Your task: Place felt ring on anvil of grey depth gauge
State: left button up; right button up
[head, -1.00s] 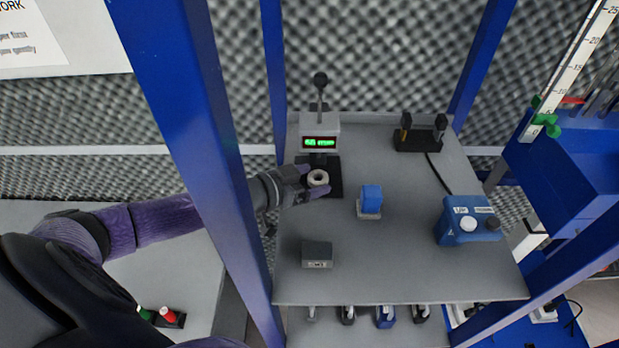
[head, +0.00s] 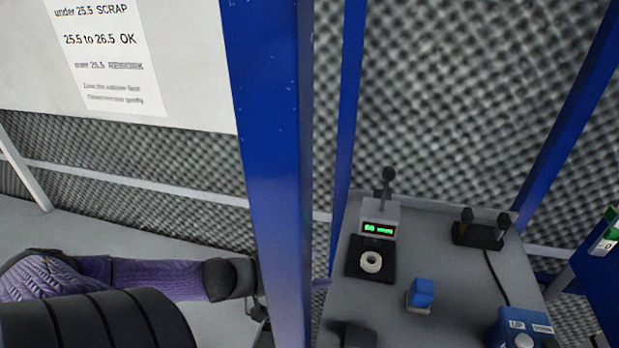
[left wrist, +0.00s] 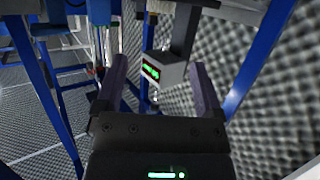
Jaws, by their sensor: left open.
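The grey depth gauge (head: 380,217) stands at the back left of the grey table, with a lit green display and a dark lever on top. The pale felt ring (head: 371,262) lies flat on the gauge's black base, in front of the display; the anvil beneath it is hidden. My left gripper is left of the table, mostly hidden behind the blue post in the head view. In the left wrist view my left gripper (left wrist: 160,88) is open and empty, with the gauge (left wrist: 165,72) beyond its fingers. The ring cannot be made out there. My right gripper is not in view.
A blue post (head: 270,170) stands between my left forearm and the table. A blue block on a small stand (head: 421,293) is right of the ring. A black two-post holder (head: 480,232) stands at the back right, a blue box (head: 518,328) at front right. A notice (head: 105,50) hangs upper left.

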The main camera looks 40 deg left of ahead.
pick_arm(q)
jog(key=s+a+f+n+g+y, duration=0.1)
jog(key=s+a+f+n+y, duration=0.15)
jog(key=f, duration=0.45)
jog(key=s+a+f+n+g+y, duration=0.15)
jog(key=s+a+f+y, duration=0.25)
jog(key=f, duration=0.4)
jog(key=s+d+f+g, duration=0.3)
jog(key=s+f+g, duration=0.1)
jog(key=s+f, duration=0.4)
jog(key=s+d+f+m+g, duration=0.1)
jog(key=s+d+f+g, duration=0.2)
jog(key=s+d+f, duration=0.2)
jog(key=s+d+f+m+g, duration=0.1)
jog(key=s+d+f+g, duration=0.2)
jog(key=d, duration=0.7)
jog(key=s+f, duration=0.2)
jog(key=s, duration=0.2)
jog(key=shift+h, duration=0.35)
